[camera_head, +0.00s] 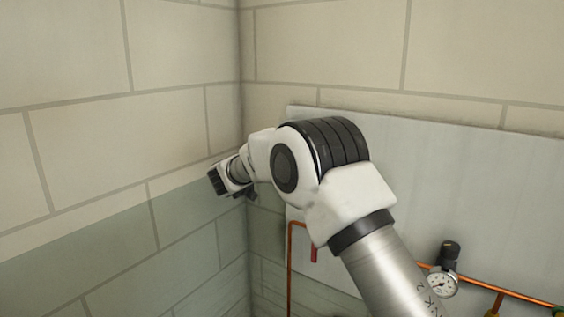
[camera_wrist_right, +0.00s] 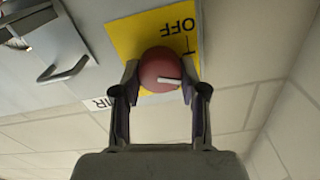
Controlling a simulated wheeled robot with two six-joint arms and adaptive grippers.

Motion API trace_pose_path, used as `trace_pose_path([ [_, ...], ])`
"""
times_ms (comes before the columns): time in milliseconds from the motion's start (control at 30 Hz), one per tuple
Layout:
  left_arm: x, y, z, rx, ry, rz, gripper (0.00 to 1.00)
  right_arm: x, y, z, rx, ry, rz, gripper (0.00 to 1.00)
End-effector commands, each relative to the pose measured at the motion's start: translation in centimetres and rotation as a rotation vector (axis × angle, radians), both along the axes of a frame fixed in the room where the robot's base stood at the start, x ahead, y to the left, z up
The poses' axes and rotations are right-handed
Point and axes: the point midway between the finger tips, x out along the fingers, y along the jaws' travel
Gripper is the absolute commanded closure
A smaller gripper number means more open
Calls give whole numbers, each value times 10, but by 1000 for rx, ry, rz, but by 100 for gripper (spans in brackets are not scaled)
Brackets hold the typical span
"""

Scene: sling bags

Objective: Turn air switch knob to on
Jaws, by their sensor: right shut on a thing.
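The air switch knob (camera_wrist_right: 158,66) is a round red knob with a white pointer mark, seen in the right wrist view. It sits on a yellow plate (camera_wrist_right: 125,40) whose "OFF" lettering appears upside down above it. The white mark lies nearly level in the picture, toward the right side of the knob. My right gripper (camera_wrist_right: 160,80) has one finger on each side of the knob and is shut on it. In the head view my right arm reaches toward the wall corner; the knob and the fingertips cannot be made out there. My left gripper is in neither view.
A grey panel with a metal handle (camera_wrist_right: 65,70) is left of the knob, and a white label (camera_wrist_right: 99,103) lies below the plate. In the head view, a pressure gauge (camera_head: 442,283) and copper piping (camera_head: 515,295) are at the lower right, before a pale board (camera_head: 480,180).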

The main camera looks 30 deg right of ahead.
Motion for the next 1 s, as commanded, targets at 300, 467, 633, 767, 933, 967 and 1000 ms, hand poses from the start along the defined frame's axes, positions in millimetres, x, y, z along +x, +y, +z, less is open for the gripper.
trace_pose_path([
  [300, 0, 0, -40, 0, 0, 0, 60, -1, -1, -7, 116, -279, 0, 92],
  [467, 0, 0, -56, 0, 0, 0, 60, -1, -1, -7, 174, -420, 0, 92],
  [633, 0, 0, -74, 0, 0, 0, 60, -2, -1, -7, 236, -569, 1, 92],
  [767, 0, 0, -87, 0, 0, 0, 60, -2, -1, -7, 283, -683, 3, 92],
  [933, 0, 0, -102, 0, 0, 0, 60, -2, -1, -6, 340, -821, 3, 92],
  [967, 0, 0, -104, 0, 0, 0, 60, -2, -1, -6, 349, -843, 3, 92],
  [1000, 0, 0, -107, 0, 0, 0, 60, -2, -1, -6, 360, -871, 4, 92],
])
